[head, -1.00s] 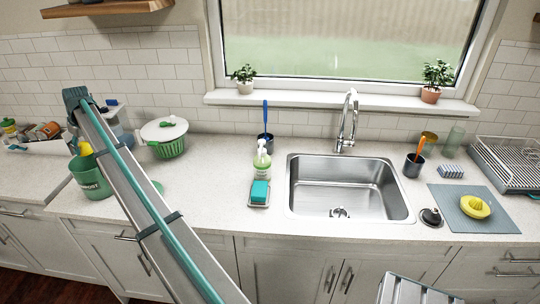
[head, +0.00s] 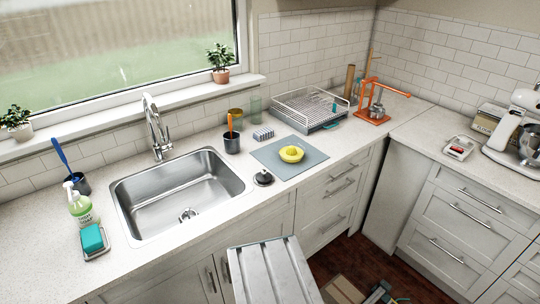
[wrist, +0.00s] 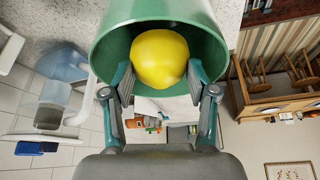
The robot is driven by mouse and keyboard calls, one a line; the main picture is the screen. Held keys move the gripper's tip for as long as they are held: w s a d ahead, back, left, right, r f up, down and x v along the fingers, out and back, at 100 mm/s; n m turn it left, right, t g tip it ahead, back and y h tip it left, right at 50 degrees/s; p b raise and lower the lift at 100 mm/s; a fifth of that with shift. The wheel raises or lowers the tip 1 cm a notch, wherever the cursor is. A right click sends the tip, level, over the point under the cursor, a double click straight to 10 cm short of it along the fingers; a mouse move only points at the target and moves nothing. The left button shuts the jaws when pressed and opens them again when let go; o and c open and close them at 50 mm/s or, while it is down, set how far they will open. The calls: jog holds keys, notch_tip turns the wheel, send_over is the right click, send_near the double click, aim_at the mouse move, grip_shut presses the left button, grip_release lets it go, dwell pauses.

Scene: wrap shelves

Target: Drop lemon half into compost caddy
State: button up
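In the wrist view, the yellow lemon half (wrist: 160,57) sits between the two fingertips of my gripper (wrist: 160,78). Both fingertips appear to touch its sides, so my gripper looks shut on it. The green compost caddy (wrist: 106,48) surrounds the lemon half in this view, with its round mouth towards my gripper. The lemon half is at or just inside the mouth. How deep it sits is hard to tell, and the caddy's bottom is hidden. The caddy and my gripper are out of the head view.

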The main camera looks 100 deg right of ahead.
jog(key=o, duration=0.4)
jog(key=shift+c, duration=0.2)
jog(key=v, duration=1.2)
